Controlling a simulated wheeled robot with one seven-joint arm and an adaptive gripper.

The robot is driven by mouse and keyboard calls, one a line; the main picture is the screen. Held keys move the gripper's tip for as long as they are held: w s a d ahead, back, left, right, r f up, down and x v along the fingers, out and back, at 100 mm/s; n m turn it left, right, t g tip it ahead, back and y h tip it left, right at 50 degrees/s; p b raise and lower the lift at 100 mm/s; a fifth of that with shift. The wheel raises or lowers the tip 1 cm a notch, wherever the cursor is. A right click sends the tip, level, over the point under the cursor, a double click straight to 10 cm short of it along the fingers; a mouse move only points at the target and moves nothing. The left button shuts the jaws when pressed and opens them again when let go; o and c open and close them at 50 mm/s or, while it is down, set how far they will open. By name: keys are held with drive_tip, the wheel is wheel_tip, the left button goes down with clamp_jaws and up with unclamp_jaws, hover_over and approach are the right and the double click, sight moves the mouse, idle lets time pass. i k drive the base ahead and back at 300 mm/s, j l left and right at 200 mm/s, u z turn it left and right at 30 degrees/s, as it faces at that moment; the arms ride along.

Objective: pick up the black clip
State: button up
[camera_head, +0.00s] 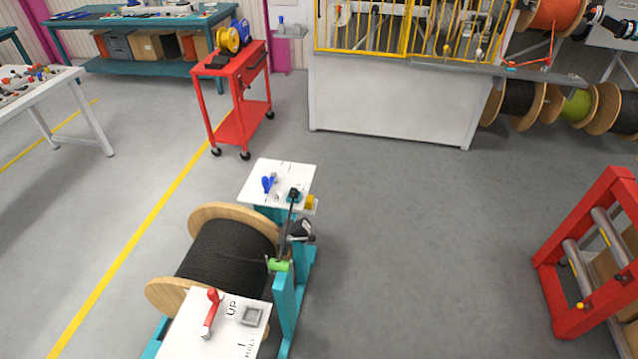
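A small black piece (294,195) with a teal part sits at the right edge of a white board (257,195) on the cable reel stand. It may be the black clip, but it is too small to be sure. A larger black piece (301,230) with a silvery part is on the stand just below it, and a thin dark rod runs between the two.
A blue tool (268,184) lies on the same board. Below are a black cable reel (225,255) and a front white panel (190,335) with a red lever (212,310). A red cart (235,122) stands behind. A red frame (562,295) stands at right. Floor between is clear.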

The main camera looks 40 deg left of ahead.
sight(293, 193)
drive_tip(key=i+j+u, duration=0.1)
drive_tip(key=i+u, duration=0.3)
drive_tip(key=i, duration=0.2)
drive_tip(key=i+u, duration=0.45)
drive_tip(key=i+l+u, duration=0.4)
drive_tip(key=i, duration=0.25)
drive_tip(key=i+u, duration=0.95)
drive_tip(key=i+l+u, duration=0.25)
drive_tip(key=u, duration=0.25)
drive_tip(key=i, duration=0.1)
